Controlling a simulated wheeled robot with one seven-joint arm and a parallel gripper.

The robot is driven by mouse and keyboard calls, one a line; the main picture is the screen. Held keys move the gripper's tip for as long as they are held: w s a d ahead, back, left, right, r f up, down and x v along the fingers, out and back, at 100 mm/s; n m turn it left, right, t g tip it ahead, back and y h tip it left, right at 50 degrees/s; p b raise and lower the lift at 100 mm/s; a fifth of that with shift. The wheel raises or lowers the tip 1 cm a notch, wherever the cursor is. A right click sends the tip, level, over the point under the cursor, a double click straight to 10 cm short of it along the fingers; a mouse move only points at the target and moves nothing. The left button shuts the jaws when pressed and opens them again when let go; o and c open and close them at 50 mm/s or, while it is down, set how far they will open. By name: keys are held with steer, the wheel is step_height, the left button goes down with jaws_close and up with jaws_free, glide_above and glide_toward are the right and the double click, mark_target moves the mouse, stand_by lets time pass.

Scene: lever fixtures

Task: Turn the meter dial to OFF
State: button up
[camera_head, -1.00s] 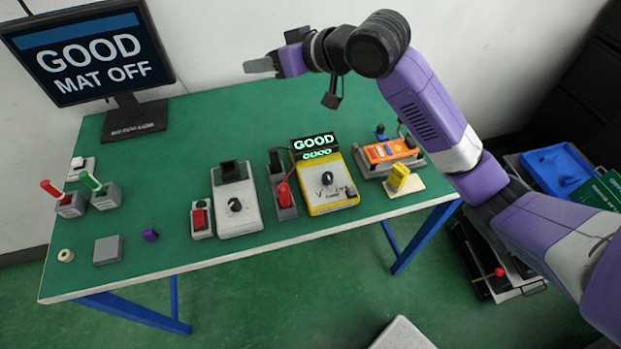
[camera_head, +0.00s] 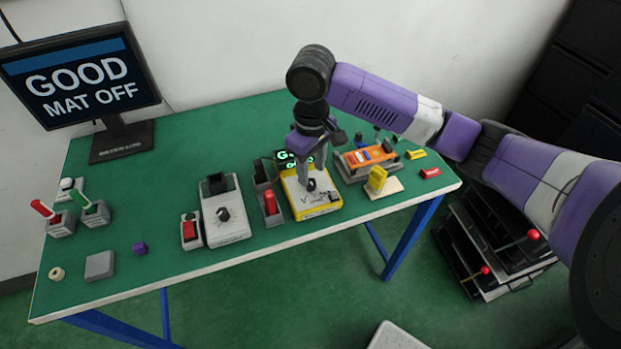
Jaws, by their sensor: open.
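The yellow meter (camera_head: 318,207) stands on the green table, right of the middle. Its black dial (camera_head: 311,185) sits on the light face of the meter. Its green-lit display (camera_head: 286,158) is partly hidden behind my gripper. My gripper (camera_head: 312,178) points down over the meter, with its grey fingers open and close above or around the dial. I cannot tell whether the fingers touch the dial. The dial's pointer direction is too small to read.
A white meter with a dial (camera_head: 225,215) and a red-lever fixture (camera_head: 269,203) stand left. An orange device (camera_head: 367,157) and a yellow block on a pale base (camera_head: 377,179) stand right. The monitor (camera_head: 80,80) reads "GOOD MAT OFF".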

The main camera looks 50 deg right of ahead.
mark_target(312, 182)
steer(key=shift+f, duration=2.15)
steer(key=shift+c, duration=0.4)
jaws_close()
